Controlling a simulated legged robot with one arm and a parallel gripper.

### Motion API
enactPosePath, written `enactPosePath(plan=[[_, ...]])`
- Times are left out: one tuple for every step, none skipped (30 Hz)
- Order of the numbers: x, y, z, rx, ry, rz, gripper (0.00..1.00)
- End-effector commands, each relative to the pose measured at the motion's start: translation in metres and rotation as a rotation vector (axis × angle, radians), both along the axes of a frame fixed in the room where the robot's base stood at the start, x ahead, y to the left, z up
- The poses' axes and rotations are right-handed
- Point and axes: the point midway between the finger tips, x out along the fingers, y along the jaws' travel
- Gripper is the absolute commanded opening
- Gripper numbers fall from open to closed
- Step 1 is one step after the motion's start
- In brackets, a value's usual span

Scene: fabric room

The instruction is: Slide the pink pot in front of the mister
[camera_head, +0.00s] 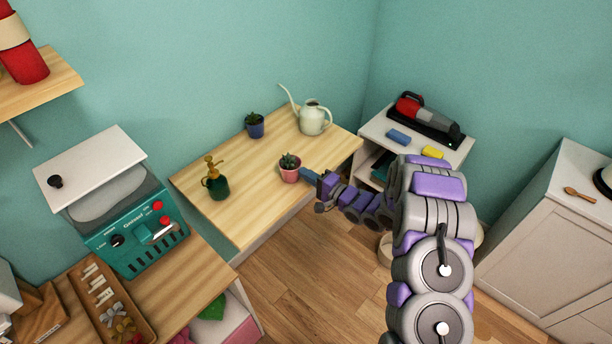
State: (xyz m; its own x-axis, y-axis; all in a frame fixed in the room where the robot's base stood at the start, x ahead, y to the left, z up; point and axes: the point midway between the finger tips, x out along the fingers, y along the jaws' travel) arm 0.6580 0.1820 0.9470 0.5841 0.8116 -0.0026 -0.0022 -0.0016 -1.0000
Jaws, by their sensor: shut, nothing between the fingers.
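The pink pot (289,174) holds a small green plant and stands upright near the front right part of the wooden table (240,220). The mister (216,184), dark green with a brass top, stands upright on the same table to the left of the pot, with bare wood between them. My gripper (308,175) is shut and empty. It is at the right side of the pink pot, with its tip very close to it. I cannot tell whether it touches the pot.
A blue pot (254,128) with a plant and a pale watering can (313,119) stand at the back of the table. A teal machine (140,225) is at the left. A white shelf (375,128) with a red handheld vacuum (425,117) is at the right. The table's front left is clear.

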Motion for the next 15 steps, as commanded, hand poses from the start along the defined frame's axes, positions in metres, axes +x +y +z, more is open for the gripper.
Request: enactPosePath(plan=[[0.0013,0.0024,-0.0001,0.001,-0.001,0.001,0.0],[0.0018,0.0032,0.0,0.001,-0.001,0.001,0.0],[0.0024,0.0036,0.0003,0.001,-0.001,0.0,0.0],[0.0027,0.0039,0.0004,0.001,-0.001,0.0,0.0],[0.0027,0.004,0.0004,0.001,-0.001,0.0,0.0],[0.0027,0.004,0.0005,0.001,-0.001,0.0,0.0],[0.0028,0.0039,0.0006,0.001,-0.001,0.0,0.0],[0.0028,0.0039,0.0006,0.001,-0.001,0.0,0.0],[0.0027,0.0039,0.0005,0.001,-0.001,0.0,0.0],[0.0027,0.0039,0.0006,0.001,-0.001,0.0,0.0],[0.0027,0.0039,0.0006,0.001,-0.001,0.0,0.0],[0.0027,0.0039,0.0006,0.001,-0.001,0.0,0.0],[0.0026,0.004,0.0006,0.001,-0.001,0.001,0.0],[0.003,0.0045,0.0009,0.0,-0.001,0.001,0.0],[0.0039,0.0057,0.0014,0.0,-0.001,0.001,0.0]])
